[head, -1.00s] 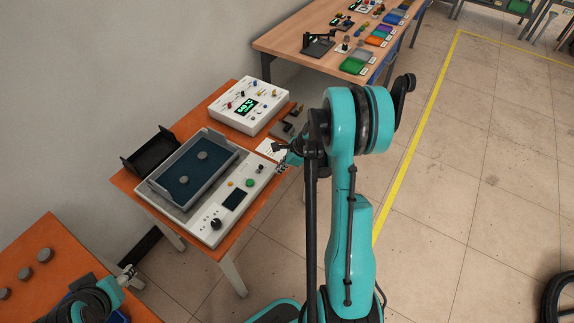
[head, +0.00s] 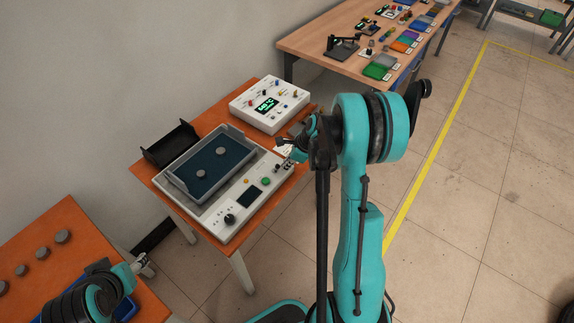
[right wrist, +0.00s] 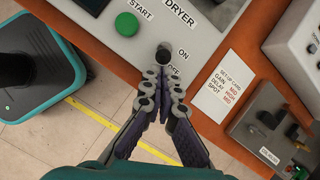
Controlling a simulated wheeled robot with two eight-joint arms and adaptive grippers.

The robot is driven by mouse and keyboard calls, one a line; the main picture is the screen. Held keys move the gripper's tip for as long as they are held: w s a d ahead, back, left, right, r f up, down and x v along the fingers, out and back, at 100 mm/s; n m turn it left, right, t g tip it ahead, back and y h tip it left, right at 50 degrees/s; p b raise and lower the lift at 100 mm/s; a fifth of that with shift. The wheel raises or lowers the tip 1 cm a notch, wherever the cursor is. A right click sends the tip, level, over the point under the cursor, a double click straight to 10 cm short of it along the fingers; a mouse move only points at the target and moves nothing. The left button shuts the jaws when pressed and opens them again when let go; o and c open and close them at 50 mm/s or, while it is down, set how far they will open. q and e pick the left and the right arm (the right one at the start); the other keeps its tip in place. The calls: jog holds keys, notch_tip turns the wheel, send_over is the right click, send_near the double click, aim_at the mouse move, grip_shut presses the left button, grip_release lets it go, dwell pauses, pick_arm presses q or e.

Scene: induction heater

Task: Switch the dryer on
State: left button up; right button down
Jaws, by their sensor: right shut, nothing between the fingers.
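The dryer (head: 222,226) is a white panel unit with a grey-walled tray on the orange table. In the right wrist view its panel (right wrist: 190,38) reads "DRYER". A small black switch (right wrist: 164,54) stands beside the ON and OFF marks; its setting is hard to tell. A green START button (right wrist: 127,24) is left of it. My right gripper (right wrist: 163,80) is shut and empty, its fingertips just below the switch; contact is unclear. In the head view the right gripper (head: 290,154) is at the panel's right end. My left gripper (head: 145,263) is small at lower left; its jaws are unclear.
Two grey discs lie in the dryer's tray (head: 176,185). A black bin (head: 170,145) is behind it. A white box with a green display (head: 270,104) and a setup card (right wrist: 223,86) are nearby. Several discs lie on the left orange table (head: 48,220).

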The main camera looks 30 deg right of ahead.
aim_at(280, 170)
jog(key=shift+w+a+r+g, duration=0.1)
jog(key=shift+w+r+g, duration=0.15)
jog(key=shift+g, duration=0.25)
jog(key=shift+w+a+r+g+h+p, duration=0.3)
jog(key=shift+w+g+h+p, duration=0.25)
jog(key=shift+g, duration=0.25)
jog(key=shift+w+a+r+g+h, duration=0.1)
jog(key=shift+w+g+h, duration=0.15)
jog(key=shift+w+g, duration=0.25)
jog(key=shift+w, duration=0.15)
jog(key=shift+r, duration=0.15)
jog(key=shift+r+p, duration=0.5)
jog(key=shift+r, duration=0.2)
